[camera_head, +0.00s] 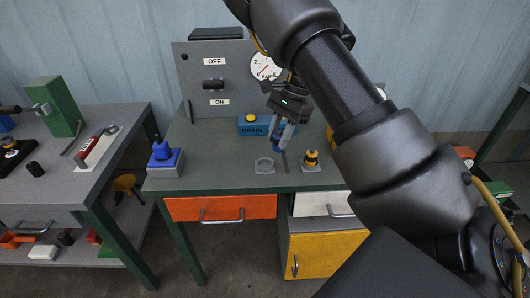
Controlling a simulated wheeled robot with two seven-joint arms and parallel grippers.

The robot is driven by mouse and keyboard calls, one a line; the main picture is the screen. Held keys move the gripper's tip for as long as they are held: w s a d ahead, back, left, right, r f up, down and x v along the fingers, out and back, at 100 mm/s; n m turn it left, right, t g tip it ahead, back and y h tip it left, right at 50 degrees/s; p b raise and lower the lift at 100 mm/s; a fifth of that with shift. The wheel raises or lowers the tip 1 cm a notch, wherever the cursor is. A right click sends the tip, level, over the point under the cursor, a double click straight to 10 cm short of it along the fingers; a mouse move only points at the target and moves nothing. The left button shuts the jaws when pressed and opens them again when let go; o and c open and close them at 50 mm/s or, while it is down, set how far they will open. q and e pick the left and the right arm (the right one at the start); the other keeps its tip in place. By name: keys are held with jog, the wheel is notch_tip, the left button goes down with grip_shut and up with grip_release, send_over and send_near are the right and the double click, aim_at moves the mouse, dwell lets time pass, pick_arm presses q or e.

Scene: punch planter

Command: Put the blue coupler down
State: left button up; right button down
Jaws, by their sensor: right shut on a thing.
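My right gripper (283,132) reaches in from the upper right and points down over the workbench (215,165). It is shut on the blue coupler (277,149), of which only a small part shows between and below the fingers. The coupler is just behind and right of a grey round holder (265,165) near the bench's front edge. I cannot tell whether the coupler touches the bench. My left gripper is not in view.
A yellow and black fitting (311,158) stands on a grey base right of the gripper. A blue DRAIN box (252,127) with a yellow button is behind it. A grey OFF/ON panel (200,75) with a gauge (266,66) stands at the back. The bench's left-middle is clear.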

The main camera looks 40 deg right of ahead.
jog(key=w+f, duration=0.2)
jog(key=f, duration=0.1)
jog(key=w+f, duration=0.2)
jog(key=shift+a, duration=0.35)
jog(key=f, duration=0.3)
jog(key=shift+w+f, duration=0.2)
jog(key=shift+w, duration=0.05)
jog(key=shift+a+f, duration=0.1)
jog(key=shift+f, duration=0.1)
jog(key=c, duration=1.3)
grip_release()
jog(key=shift+o, duration=1.3)
jog(key=shift+r, duration=0.1)
